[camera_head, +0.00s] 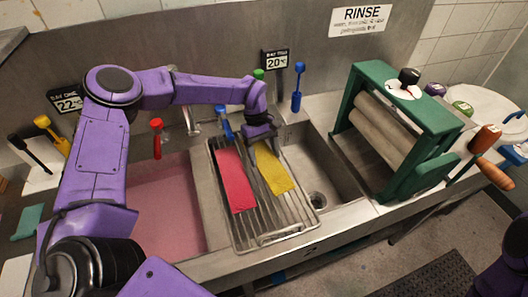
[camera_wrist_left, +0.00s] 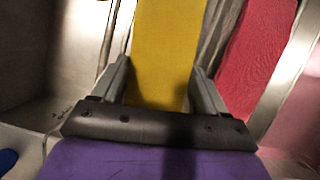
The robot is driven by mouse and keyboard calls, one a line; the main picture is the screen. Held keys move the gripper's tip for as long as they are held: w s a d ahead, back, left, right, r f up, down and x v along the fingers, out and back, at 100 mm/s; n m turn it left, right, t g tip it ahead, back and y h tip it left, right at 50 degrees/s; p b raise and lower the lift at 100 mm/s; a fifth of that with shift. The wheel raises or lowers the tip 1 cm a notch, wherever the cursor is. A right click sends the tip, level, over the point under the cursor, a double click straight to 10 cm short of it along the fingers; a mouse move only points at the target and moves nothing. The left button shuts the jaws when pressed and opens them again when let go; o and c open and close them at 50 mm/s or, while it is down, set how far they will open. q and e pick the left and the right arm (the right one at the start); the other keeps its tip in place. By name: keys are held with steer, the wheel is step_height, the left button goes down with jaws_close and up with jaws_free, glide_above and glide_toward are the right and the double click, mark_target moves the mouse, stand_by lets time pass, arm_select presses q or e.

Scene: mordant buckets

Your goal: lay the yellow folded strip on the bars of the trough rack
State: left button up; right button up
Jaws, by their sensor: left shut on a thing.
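The yellow folded strip (camera_head: 273,168) is over the right side of the trough rack (camera_head: 268,238), beside the red strip (camera_head: 235,180). My left gripper (camera_head: 262,137) is shut on the far end of the yellow strip. In the left wrist view, the yellow strip (camera_wrist_left: 166,50) runs between the two fingers (camera_wrist_left: 160,88). I cannot tell whether its whole length touches the bars. The red strip lies flat on the rack's left part and also shows in the left wrist view (camera_wrist_left: 255,55). My right gripper is out of view.
A pink-filled basin (camera_head: 165,215) is left of the rack, and an empty sink with a drain (camera_head: 318,200) is right of it. A green roller press (camera_head: 400,130) stands further right. A blue-handled tool (camera_head: 297,88) and taps stand behind.

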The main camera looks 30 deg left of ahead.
arm_select(q)
steer(key=o, duration=1.1)
steer(key=shift+r, duration=0.1)
steer(key=b+v, duration=0.2)
steer(key=v, duration=0.8)
steer(key=shift+r+b, duration=0.2)
steer(key=shift+b, duration=0.2)
